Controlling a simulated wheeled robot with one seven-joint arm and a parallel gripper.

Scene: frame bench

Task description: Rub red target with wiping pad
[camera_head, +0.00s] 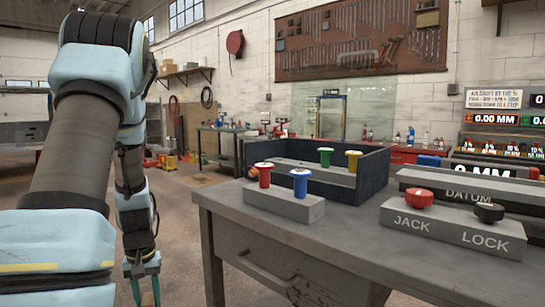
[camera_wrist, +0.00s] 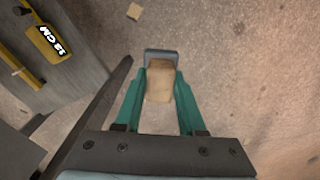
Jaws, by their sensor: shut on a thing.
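My gripper (camera_wrist: 162,70) shows in the wrist view with its teal fingers shut on a tan block with a grey end, which looks like the wiping pad (camera_wrist: 160,82). It hangs over bare floor. In the head view my gripper (camera_head: 146,290) is low at the left, beside the bench, with its lower end cut off by the picture edge. No flat red target is clearly visible. Red things on the bench are a red peg (camera_head: 264,176) in a grey block and a red knob (camera_head: 419,198) on the block marked JACK and LOCK.
The grey bench (camera_head: 350,228) fills the right, with a drawer below. A dark open tray (camera_head: 373,178) with green and yellow pegs stands behind the grey peg block (camera_head: 285,204).

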